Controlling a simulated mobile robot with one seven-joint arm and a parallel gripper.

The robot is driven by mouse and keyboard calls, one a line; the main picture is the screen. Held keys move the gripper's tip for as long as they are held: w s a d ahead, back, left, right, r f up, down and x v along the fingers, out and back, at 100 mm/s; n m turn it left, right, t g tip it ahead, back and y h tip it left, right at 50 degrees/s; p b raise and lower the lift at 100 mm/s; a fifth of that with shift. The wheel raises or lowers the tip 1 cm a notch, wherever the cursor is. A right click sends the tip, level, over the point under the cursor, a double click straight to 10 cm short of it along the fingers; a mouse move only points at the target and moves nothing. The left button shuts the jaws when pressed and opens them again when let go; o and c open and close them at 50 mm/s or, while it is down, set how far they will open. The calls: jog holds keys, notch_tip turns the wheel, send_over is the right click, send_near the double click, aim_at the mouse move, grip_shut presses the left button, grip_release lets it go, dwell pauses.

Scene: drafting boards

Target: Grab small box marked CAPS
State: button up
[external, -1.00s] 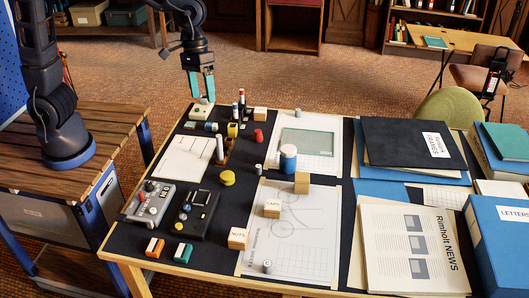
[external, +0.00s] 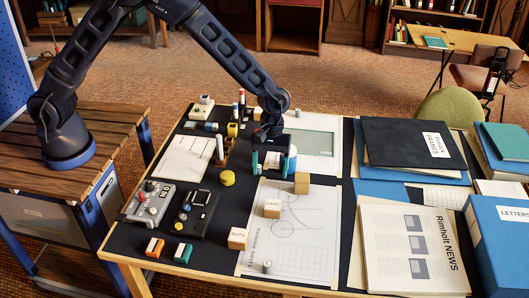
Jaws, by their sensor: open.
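The small box marked CAPS (external: 272,208) is a light wooden block. It sits on the white drawing sheet near the middle of the table, its label facing the camera. My gripper (external: 267,168) has teal fingers and points down, open, above the table. In the picture it is just above and slightly left of the CAPS box, apart from it, near the blue and white jar. The gripper partly hides that jar.
A similar box marked NUTS (external: 238,238) stands to the lower left. A plain wooden block (external: 302,182) stands to the upper right. The blue and white jar (external: 291,157) is beside my gripper. A yellow disc (external: 227,178) lies left. Folders and a newspaper (external: 408,250) cover the right side.

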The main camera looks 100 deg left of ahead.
aim_at(273, 204)
jog(key=shift+n, duration=0.3)
jog(key=x, duration=0.6)
jog(key=shift+w+a+f, duration=0.25)
jog(key=shift+w+f, duration=0.1)
jog(key=shift+f, duration=0.1)
jog(key=shift+w+x, duration=0.15)
jog(key=shift+x, duration=1.4)
jog(key=shift+w+x, duration=0.2)
jog(key=shift+x, duration=1.35)
jog(key=shift+a, duration=0.2)
jog(key=c, duration=1.1)
